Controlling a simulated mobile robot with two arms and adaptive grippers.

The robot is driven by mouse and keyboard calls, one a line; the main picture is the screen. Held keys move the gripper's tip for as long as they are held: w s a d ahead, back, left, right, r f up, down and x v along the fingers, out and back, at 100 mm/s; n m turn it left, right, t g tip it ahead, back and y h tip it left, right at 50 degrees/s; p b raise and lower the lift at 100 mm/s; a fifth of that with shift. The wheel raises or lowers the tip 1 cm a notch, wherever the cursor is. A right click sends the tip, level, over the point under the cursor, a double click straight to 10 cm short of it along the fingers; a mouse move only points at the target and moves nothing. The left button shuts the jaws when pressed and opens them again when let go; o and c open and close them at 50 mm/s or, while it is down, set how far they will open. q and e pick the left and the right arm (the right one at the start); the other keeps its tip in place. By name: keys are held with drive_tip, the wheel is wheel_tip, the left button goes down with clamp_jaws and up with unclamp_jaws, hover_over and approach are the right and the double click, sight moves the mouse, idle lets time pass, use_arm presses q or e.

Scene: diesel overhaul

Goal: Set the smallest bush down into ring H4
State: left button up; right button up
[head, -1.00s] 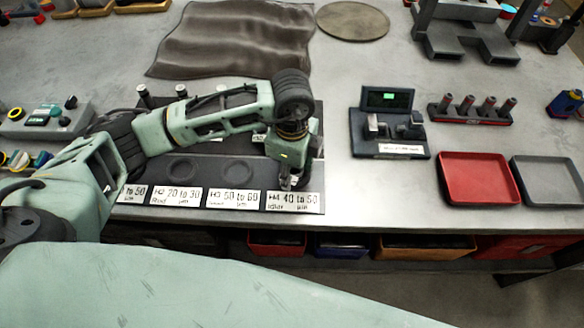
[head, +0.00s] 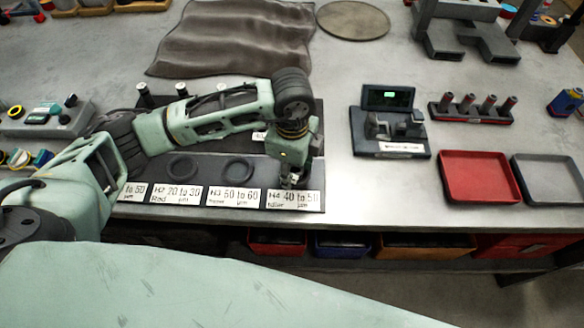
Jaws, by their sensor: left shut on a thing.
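My left gripper (head: 292,181) points down over the right end of the dark board, just behind the label H4 (head: 294,199), which reads 40 to 50. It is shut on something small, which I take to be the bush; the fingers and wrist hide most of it. Ring H4 itself is hidden under the gripper, so I cannot tell whether the bush touches it. Ring H3 (head: 237,170) and ring H2 (head: 183,168) show as empty dark circles to the left. My right gripper is not in view.
Posts (head: 181,90) stand at the board's back edge, near my left arm. To the right are a gauge with a lit display (head: 388,97), a rack of dark pins (head: 470,108), a red tray (head: 480,176) and a grey tray (head: 552,178). Bare bench lies right of the board.

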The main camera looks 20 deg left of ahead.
use_arm(q)
drive_tip(key=shift+s+f, duration=0.2)
drive_tip(key=shift+f, duration=0.1)
drive_tip(key=o, duration=1.1)
drive_tip(key=shift+o, duration=0.8)
drive_tip(key=shift+w, duration=0.15)
wheel_tip(320, 180, up, 12)
